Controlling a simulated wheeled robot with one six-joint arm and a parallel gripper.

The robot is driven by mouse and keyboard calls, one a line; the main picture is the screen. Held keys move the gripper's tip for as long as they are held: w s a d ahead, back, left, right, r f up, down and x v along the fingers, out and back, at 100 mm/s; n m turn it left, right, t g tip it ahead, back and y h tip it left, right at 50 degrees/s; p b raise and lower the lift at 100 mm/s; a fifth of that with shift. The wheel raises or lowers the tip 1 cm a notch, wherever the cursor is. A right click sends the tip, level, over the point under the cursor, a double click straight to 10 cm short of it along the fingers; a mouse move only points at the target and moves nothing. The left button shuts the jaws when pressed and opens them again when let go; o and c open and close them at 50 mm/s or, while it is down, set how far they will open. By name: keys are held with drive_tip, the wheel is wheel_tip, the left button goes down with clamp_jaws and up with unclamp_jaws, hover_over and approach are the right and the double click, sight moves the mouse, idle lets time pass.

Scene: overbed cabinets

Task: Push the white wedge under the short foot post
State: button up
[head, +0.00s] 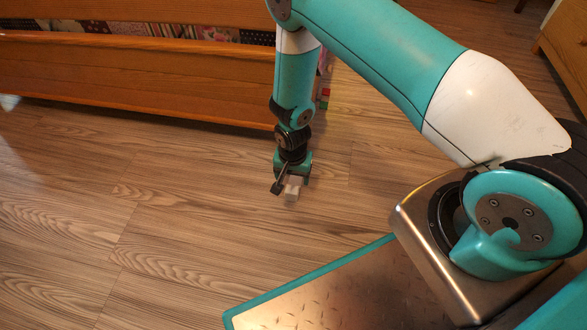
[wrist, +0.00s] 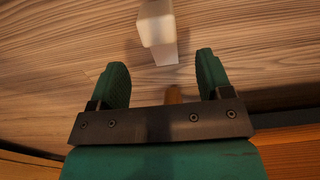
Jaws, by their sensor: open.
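The white wedge (head: 291,193) sits on the wood floor in front of the bed's long wooden side. In the wrist view the white wedge (wrist: 156,28) lies just beyond the fingertips, roughly centred between them. My gripper (head: 292,183) points down close to the floor and is open; it partly hides the wedge in the head view. In the wrist view my gripper (wrist: 161,60) has two green fingers spread apart. A small brown stub (wrist: 174,94) shows between the fingers; I cannot tell whether it is the short foot post. No foot post is clearly visible in the head view.
The wooden bed side (head: 140,75) runs across the upper left, with patterned fabric (head: 190,31) behind it. Small red and green pieces (head: 325,98) show behind my arm. Wooden furniture (head: 566,50) stands at the upper right. The floor (head: 130,200) at left is clear.

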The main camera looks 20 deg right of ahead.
sight(296, 178)
wheel_tip(296, 178, down, 8)
drive_tip(key=b, duration=0.3)
drive_tip(key=shift+r+b, duration=0.25)
drive_tip(key=shift+b, duration=0.15)
drive_tip(key=shift+c, duration=0.4)
drive_tip(key=c, duration=1)
drive_tip(key=shift+w+d, duration=0.2)
drive_tip(key=shift+w, duration=0.05)
drive_tip(key=shift+w+d+b, duration=0.2)
drive_tip(key=shift+w+d, duration=0.35)
drive_tip(key=shift+w, duration=0.25)
drive_tip(key=shift+w+d+b, duration=0.15)
drive_tip(key=shift+w+d, duration=0.4)
drive_tip(key=shift+w, duration=0.25)
drive_tip(key=shift+w+d, duration=0.2)
